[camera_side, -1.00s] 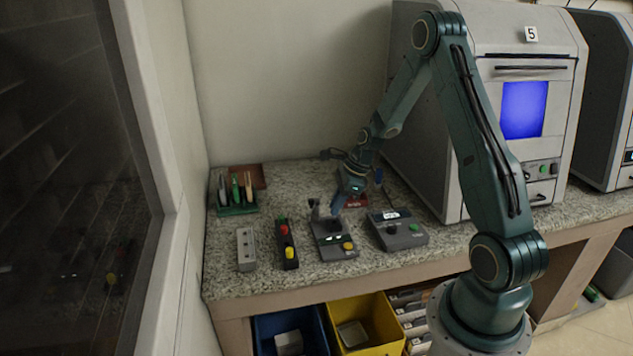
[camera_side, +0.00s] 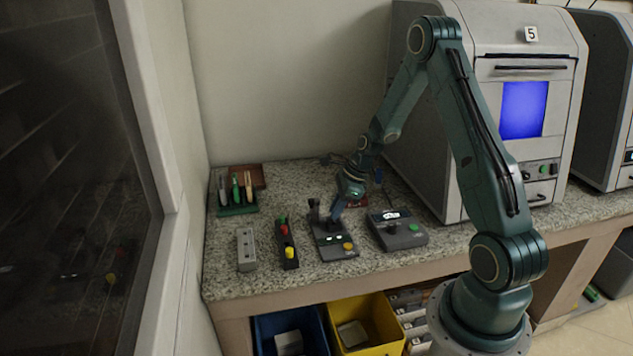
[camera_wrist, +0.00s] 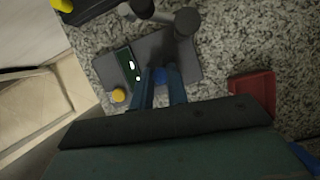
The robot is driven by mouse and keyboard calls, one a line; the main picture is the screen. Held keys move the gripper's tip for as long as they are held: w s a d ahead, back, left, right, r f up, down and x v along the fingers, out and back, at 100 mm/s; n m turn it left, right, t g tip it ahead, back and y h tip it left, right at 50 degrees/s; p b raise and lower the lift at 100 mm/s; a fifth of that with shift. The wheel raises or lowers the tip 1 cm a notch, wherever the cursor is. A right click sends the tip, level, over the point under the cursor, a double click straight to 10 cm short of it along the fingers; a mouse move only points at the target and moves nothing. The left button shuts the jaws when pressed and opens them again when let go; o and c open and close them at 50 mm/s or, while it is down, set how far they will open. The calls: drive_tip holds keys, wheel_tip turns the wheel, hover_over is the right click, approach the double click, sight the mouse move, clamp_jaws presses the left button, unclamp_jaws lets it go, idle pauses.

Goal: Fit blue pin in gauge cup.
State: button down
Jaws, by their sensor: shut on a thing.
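My gripper (camera_side: 337,217) is low over the grey gauge (camera_side: 333,247), pointing down. The gauge has a dark panel with small white lights, a yellow button and a dark upright post. The grey gauge base (camera_wrist: 184,67) lies directly beneath. The cup and the pin's lower end are hidden, so I cannot tell whether the pin has entered the cup.
A black rack (camera_side: 287,258) with red, yellow and green pieces and a grey block (camera_side: 246,250) stand left of the gauge. A second device (camera_side: 397,230) with a screen stands right. A red tray (camera_wrist: 255,90) lies close behind. Tools stand in a green holder (camera_side: 237,210).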

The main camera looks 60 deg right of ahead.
drive_tip(key=shift+f, duration=0.85)
drive_tip(key=c, duration=1.3)
unclamp_jaws()
drive_tip(key=shift+r, duration=0.2)
drive_tip(key=v, duration=1.3)
drive_tip(key=shift+d+r, duration=0.15)
drive_tip(key=shift+r, duration=0.1)
drive_tip(key=shift+s, duration=0.1)
